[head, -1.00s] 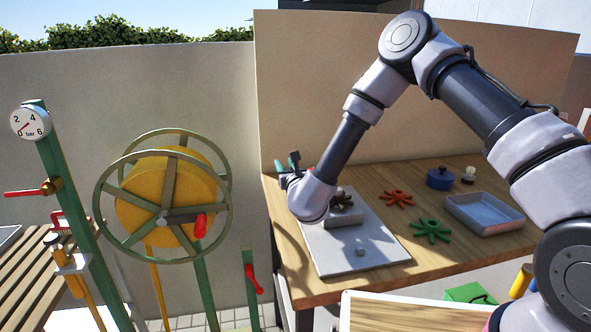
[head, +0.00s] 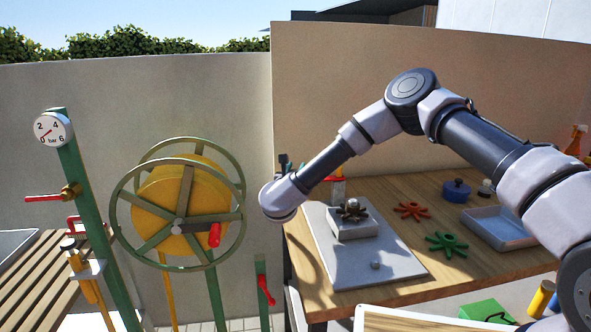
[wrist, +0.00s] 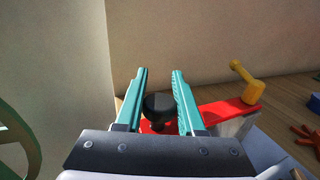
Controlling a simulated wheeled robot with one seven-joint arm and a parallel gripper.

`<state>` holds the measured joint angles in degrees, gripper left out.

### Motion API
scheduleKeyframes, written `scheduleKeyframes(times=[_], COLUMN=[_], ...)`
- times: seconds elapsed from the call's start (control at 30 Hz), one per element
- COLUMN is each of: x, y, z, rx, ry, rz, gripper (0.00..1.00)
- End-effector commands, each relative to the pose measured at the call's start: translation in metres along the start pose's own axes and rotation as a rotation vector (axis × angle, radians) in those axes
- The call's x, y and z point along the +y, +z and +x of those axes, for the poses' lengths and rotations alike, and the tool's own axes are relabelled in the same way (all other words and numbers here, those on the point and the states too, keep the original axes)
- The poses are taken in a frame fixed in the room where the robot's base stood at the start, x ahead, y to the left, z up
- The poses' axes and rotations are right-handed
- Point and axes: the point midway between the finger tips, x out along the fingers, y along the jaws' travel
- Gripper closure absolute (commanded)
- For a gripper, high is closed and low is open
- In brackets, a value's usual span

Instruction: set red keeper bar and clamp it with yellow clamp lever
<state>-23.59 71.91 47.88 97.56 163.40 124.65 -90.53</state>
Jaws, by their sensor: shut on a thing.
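My gripper (wrist: 160,95) is shut on the black knob (wrist: 158,106) of the red keeper bar (wrist: 228,112). Its teal fingers stand on both sides of the knob in the wrist view. The bar reaches right onto a grey block (wrist: 236,127); whether it is fully seated there I cannot tell. The yellow clamp lever (wrist: 247,84) stands up at the bar's right end, its handle tilted to the upper left. In the head view, the red bar (head: 333,178) shows at the plate's far end, and my wrist hides most of the gripper (head: 286,163).
A grey plate (head: 345,255) bears a block with a dark star-shaped knob (head: 351,211). Red (head: 412,210) and green (head: 446,244) star handles, a blue pot (head: 456,191) and a grey tray (head: 500,229) lie to the right. A large handwheel (head: 122,207) stands left.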

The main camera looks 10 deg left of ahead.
Motion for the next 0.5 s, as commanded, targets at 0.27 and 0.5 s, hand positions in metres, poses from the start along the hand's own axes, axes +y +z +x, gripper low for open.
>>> scheduleKeyframes(times=[0.27,0.5], x=[0.0001,-0.0001], y=[0.0001,0.0001], z=[0.0001,0.0001], rx=[-0.001,-0.001], ry=[0.002,0.002], rz=[0.000,0.000], gripper=[0.43,0.32])
